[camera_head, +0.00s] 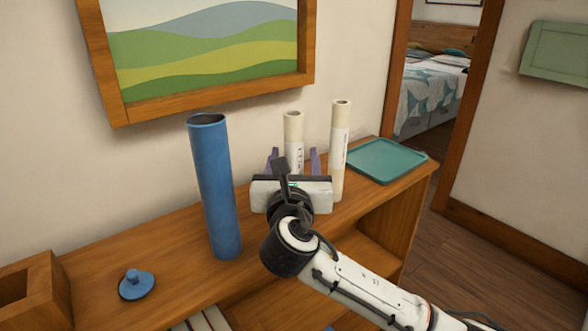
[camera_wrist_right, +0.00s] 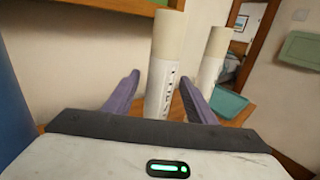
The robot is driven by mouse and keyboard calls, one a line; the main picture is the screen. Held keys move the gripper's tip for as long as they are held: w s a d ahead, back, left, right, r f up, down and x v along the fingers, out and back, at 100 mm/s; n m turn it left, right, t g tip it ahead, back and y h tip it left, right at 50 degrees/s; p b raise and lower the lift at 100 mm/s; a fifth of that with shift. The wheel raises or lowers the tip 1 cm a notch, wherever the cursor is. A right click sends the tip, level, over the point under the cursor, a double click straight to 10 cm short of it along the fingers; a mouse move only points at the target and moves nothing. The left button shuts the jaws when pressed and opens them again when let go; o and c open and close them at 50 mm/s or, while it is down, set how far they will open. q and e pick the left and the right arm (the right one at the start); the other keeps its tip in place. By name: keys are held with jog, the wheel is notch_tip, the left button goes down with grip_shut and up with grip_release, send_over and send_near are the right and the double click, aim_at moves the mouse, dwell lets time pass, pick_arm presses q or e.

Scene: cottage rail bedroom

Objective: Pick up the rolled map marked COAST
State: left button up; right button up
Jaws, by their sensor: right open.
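Two cream rolled maps stand upright on the wooden shelf top. The left rolled map (camera_head: 293,128) carries a white label with dark lettering too small to read surely; it also shows in the right wrist view (camera_wrist_right: 165,60). The right rolled map (camera_head: 340,140) stands beside it, apart, and shows in the wrist view (camera_wrist_right: 210,62). My right gripper (camera_head: 294,158) is open, its purple fingers on either side of the left map in the wrist view (camera_wrist_right: 160,88). I cannot tell how deep the map sits between them. My left gripper is not in view.
A tall blue tube (camera_head: 214,185) stands open-topped left of my right gripper. A blue lid (camera_head: 136,284) lies near a wooden box (camera_head: 38,290). A teal tray (camera_head: 385,160) lies right of the maps. A framed picture (camera_head: 212,100) hangs above.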

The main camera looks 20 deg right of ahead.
jog(key=c, duration=1.2)
